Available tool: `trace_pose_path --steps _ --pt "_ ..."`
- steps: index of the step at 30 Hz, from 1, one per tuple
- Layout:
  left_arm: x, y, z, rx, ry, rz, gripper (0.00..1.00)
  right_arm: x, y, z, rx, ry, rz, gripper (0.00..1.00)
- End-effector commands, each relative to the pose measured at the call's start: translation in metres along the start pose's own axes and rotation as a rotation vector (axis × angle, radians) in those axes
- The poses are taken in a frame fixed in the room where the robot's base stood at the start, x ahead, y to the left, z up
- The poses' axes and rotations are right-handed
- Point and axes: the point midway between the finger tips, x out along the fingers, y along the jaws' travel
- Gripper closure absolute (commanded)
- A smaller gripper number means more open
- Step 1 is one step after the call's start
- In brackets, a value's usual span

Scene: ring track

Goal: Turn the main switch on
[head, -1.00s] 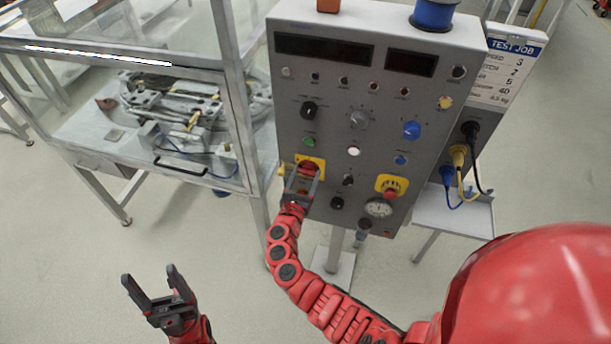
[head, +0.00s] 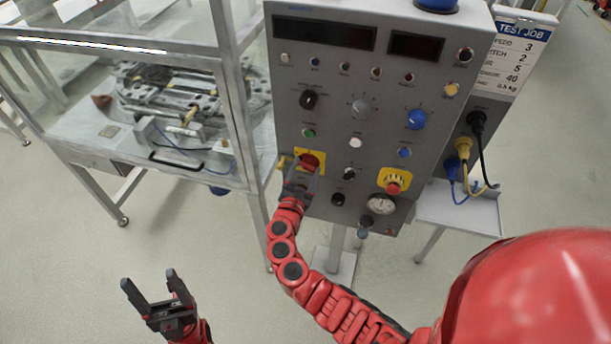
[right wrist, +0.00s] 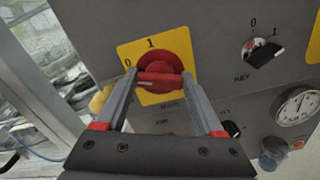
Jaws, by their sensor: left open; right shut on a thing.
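The main switch (head: 309,159) is a red rotary knob on a yellow plate at the lower left of the grey control panel (head: 330,225). In the right wrist view the knob (right wrist: 163,66) shows a raised red grip bar lying roughly crosswise, with "0" at the left and "1" at the top of the plate. My right gripper (head: 303,173) is at the switch, with one finger on each side of the bar, shut on it. My left gripper (head: 154,290) is open and empty above the floor at lower left.
A key switch (right wrist: 263,52) and a gauge (head: 381,205) are to the right of the main switch. A red emergency button (head: 393,187) on yellow is also there. A glass-walled metal frame (head: 240,110) stands close on the left. The floor in front is clear.

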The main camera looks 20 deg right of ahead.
Motion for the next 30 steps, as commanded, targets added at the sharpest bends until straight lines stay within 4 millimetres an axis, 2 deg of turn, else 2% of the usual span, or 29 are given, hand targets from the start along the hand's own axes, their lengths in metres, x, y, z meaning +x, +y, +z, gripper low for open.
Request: trace_pose_path --steps 1,30 --pt "-0.013 0.001 0.002 0.0 0.0 0.0 0.3 0.0 -0.002 -0.006 0.046 -0.002 0.003 0.86" --pt "-0.153 0.008 0.026 0.0 0.0 0.0 0.3 0.0 -0.006 -0.007 0.949 -0.004 0.002 0.86"
